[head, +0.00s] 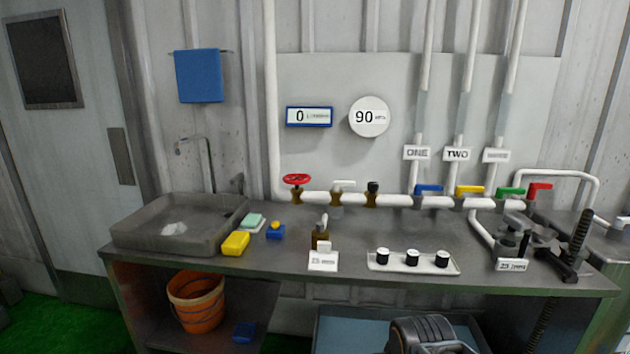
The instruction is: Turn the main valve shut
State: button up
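A red round handwheel valve (296,180) sits on a brass body at the left end of the white horizontal pipe, above the back of the bench. No readable label marks it as the main valve. Along the same pipe to its right are a white-handled valve (343,185), a black-knobbed valve (372,190), and blue (429,189), yellow (469,189), green (510,191) and red (539,190) lever valves. The blue display (309,117) reads 0. The round gauge (369,117) reads 90. My gripper's fingers do not show.
The metal bench (345,225) holds a sink (180,225), a yellow sponge (236,243), a small brass fitting (320,236), a white tray (413,262) with three black knobs, and grey-black equipment (525,235) at right. An orange bucket (197,301) stands below. A dark ribbed shape is at bottom centre.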

aim_at(297, 181)
jog(key=z, duration=0.15)
jog(key=i, duration=0.6)
jog(key=u, duration=1.65)
jog(key=i, duration=0.5)
jog(key=u, duration=0.05)
